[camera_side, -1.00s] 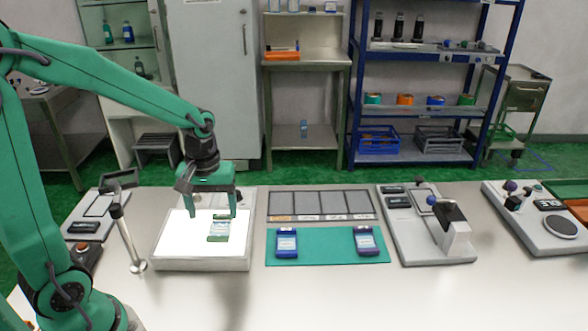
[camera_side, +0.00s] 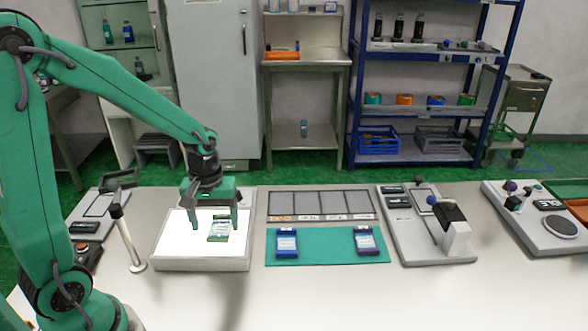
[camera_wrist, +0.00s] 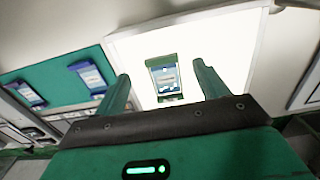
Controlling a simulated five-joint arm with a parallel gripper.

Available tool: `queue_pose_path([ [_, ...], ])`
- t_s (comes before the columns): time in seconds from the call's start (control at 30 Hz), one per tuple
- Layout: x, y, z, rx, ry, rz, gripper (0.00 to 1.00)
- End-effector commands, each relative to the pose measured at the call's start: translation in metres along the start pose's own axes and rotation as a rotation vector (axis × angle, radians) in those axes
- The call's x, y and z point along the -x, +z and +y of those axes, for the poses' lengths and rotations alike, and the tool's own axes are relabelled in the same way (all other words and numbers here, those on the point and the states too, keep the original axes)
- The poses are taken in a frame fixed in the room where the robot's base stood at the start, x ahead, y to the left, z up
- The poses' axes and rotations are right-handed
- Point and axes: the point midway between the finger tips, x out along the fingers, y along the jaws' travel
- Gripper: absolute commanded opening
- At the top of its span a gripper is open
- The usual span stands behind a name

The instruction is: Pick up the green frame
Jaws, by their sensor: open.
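The green frame (camera_side: 219,231) lies on the bright white light panel (camera_side: 172,247) in the side view. It holds a light-coloured insert with small markings. In the wrist view the green frame (camera_wrist: 164,78) sits between and beyond my two fingers, on the panel. My gripper (camera_side: 215,222) is open above the panel, its fingers spread and pointing down. In the wrist view my gripper (camera_wrist: 160,83) is empty, with the frame apart from both fingers. How high the fingertips are above the panel is hard to tell.
Two blue frames (camera_side: 287,243) (camera_side: 366,241) lie on a teal mat (camera_side: 327,250) right of the panel. A grey divided tray (camera_side: 320,205) lies behind the mat. A post with an angled head (camera_side: 126,235) stands close left of the panel. A device with a lever (camera_side: 430,225) is further right.

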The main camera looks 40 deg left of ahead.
Motion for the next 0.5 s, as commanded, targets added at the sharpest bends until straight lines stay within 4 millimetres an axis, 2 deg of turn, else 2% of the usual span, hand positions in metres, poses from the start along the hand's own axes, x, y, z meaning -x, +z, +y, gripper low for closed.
queue_pose_path([
  [0.3, -0.034, 0.000, -0.002, 0.000, -0.003, -0.004, 0.73],
  [0.5, -0.042, -0.001, -0.002, 0.000, -0.001, -0.001, 0.73],
])
